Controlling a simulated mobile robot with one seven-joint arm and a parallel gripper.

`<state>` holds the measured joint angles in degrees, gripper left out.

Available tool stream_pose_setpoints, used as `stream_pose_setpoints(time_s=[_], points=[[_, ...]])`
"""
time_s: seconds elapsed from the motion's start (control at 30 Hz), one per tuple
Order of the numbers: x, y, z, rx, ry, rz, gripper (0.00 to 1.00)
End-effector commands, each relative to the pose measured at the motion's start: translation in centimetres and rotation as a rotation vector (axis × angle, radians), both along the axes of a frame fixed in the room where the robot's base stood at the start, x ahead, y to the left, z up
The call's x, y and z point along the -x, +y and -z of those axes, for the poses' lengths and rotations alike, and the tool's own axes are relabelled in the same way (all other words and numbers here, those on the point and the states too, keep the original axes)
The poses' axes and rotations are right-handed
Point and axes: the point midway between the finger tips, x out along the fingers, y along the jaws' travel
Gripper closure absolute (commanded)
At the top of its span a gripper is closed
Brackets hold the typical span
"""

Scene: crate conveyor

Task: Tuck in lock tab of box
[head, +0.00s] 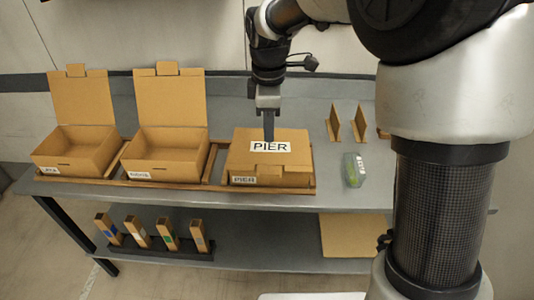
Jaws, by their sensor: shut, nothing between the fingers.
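The box labelled PIER (298,161) sits at the right end of a row of cardboard boxes on the grey table. Its lid is down over the top, and a white PIER label lies on the lid. The lock tab (268,171) shows at the lid's front edge, above the front wall; I cannot tell how far it sits in its slot. My gripper (269,139) is shut and empty, pointing down at the lid by the label's upper edge. I cannot tell whether the fingertips touch the lid.
Two open boxes, the left one (100,141) and the middle one (190,146), stand left with lids raised. A clear green-tinted object (354,170) and upright cardboard pieces (334,124) are to the right.

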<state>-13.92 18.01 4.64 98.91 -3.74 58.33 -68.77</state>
Motion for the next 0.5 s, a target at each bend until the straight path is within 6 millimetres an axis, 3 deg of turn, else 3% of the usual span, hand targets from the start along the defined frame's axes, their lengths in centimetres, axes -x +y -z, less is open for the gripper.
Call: stream_pose_setpoints(time_s=[0.33, 0.5], points=[[0.0, 0.0, 0.3, 0.000, 0.000, 0.002, 1.00], [-0.1, -0.1, 2.5, 0.001, 0.003, 0.003, 1.00]])
